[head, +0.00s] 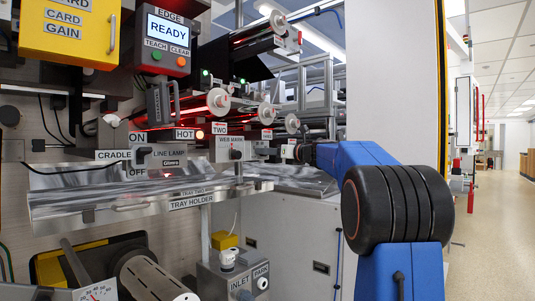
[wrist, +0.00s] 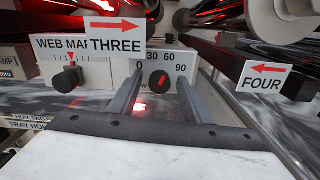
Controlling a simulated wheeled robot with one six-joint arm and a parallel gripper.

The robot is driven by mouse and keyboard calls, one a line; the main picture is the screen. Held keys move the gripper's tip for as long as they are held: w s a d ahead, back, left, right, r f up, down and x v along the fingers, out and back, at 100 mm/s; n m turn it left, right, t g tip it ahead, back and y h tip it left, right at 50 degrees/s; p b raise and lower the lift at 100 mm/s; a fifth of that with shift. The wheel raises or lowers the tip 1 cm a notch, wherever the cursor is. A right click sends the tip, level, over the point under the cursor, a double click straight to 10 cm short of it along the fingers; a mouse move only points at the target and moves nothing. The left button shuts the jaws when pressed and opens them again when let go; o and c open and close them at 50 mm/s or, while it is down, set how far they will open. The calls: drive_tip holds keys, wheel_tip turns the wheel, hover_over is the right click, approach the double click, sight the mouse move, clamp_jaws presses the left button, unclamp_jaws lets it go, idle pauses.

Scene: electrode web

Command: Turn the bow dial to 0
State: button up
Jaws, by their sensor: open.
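In the wrist view a small round black dial (wrist: 159,80) with a red mark sits on a pale panel, under a scale reading 0, 30, 60 and 90. No name shows on it; this scaled dial fits the bow dial. Its red mark leans up and slightly right, away from the 0; the exact reading is too small to tell. My gripper (wrist: 159,92) is open, with one grey finger on each side of the dial. Contact with the dial cannot be told. In the head view my gripper (head: 300,152) is small at the machine, and the dial cannot be made out.
Left of the dial is a black knob (wrist: 68,79) under a WEB MARK scale. Signs THREE (wrist: 116,34) and FOUR (wrist: 263,77) hang close on either side. Rollers (wrist: 295,20) lie above. In the head view, the tray holder (head: 150,203) is left of my arm; open floor (head: 495,230) lies right.

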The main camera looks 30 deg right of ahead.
drive_tip(key=shift+w, duration=0.15)
drive_tip(key=shift+c, duration=0.5)
drive_tip(key=c, duration=0.9)
drive_tip(key=shift+c, duration=0.2)
drive_tip(key=shift+n, duration=0.4)
drive_tip(key=shift+a+f+n, duration=0.1)
drive_tip(key=shift+n, duration=3.7)
drive_tip(key=shift+a+f+n, duration=0.1)
drive_tip(key=shift+n, duration=3.7)
drive_tip(key=o, duration=1)
